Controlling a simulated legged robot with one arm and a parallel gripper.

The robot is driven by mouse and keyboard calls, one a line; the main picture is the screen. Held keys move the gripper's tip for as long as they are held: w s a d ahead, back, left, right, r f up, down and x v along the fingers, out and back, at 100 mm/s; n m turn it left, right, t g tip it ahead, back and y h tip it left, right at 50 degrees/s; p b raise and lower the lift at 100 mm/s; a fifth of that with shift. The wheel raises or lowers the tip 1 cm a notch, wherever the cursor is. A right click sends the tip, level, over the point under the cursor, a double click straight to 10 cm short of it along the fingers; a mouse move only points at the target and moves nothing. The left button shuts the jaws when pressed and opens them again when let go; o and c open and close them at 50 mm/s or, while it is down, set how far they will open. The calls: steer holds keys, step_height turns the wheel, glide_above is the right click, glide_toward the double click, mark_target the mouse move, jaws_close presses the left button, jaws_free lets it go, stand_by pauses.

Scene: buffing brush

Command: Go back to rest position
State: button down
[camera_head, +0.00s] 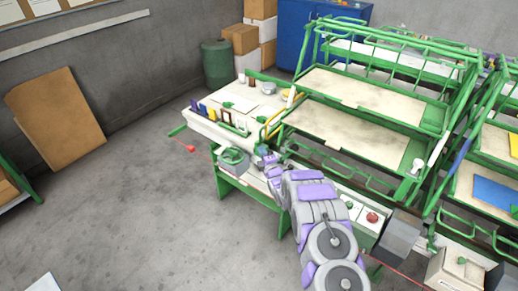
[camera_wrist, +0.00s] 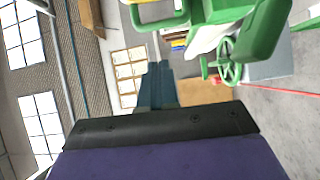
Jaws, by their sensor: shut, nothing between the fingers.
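My gripper (camera_head: 262,151) is at the end of my purple and grey arm, reaching over the front of a green and white workbench (camera_head: 228,131). It is small in the head view. In the wrist view, the fingers of my gripper (camera_wrist: 157,72) are together, with nothing seen between them. No buffing brush can be made out in either view.
Green sloped racks (camera_head: 345,125) stand right of the arm. A red-knobbed box (camera_head: 371,217) is close beside the arm. The wrist view shows a green handwheel (camera_wrist: 222,65) near the fingers. A brown board (camera_head: 55,118) leans on the wall.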

steer(key=s+d+r+m+g+h, duration=0.3)
steer(key=s+d+r+m+g, duration=0.15)
steer(key=s+r, duration=0.45)
steer(key=s+d+r+m+g+h, duration=0.35)
steer(key=s+d+r+m, duration=0.35)
steer(key=s, duration=0.4)
steer(key=s+r+m+g, duration=0.3)
steer(key=s, duration=1.2)
steer(key=s+r+m+g, duration=0.3)
steer(key=s+g, duration=0.1)
steer(key=s, duration=1.2)
steer(key=s+a+r+m+g, duration=0.1)
steer(key=s+r+m+g, duration=0.2)
steer(key=s, duration=1.3)
steer(key=shift+r+m+g+y+p, duration=0.4)
steer(key=shift+r+m+y, duration=0.05)
steer(key=shift+r, duration=0.05)
steer(key=shift+d, duration=0.15)
